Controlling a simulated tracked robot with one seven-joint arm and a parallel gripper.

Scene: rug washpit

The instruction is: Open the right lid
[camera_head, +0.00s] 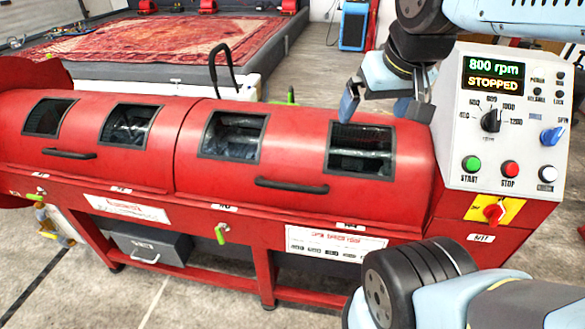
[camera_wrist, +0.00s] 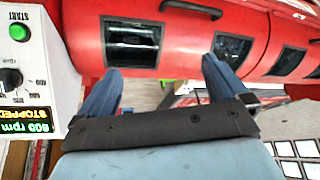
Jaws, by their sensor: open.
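The right lid (camera_head: 292,150) of the red machine is down and shut, with two dark windows and a black bar handle (camera_head: 292,186) on its front. My gripper (camera_head: 384,104) is above and behind the lid's right end, apart from the handle. In the wrist view my gripper (camera_wrist: 160,76) has its two blue fingers spread wide, with nothing between them. The right lid (camera_wrist: 183,45) lies beyond the fingertips there, and its handle (camera_wrist: 190,9) is at the top edge. Whether a fingertip touches the lid is hard to tell.
The left lid (camera_head: 85,120) is also shut. The control panel (camera_head: 510,120) stands close at the lid's right and reads 800 rpm, STOPPED. A green lever (camera_head: 220,233) sits below the right lid. A black curved bar (camera_head: 222,68) rises behind the machine.

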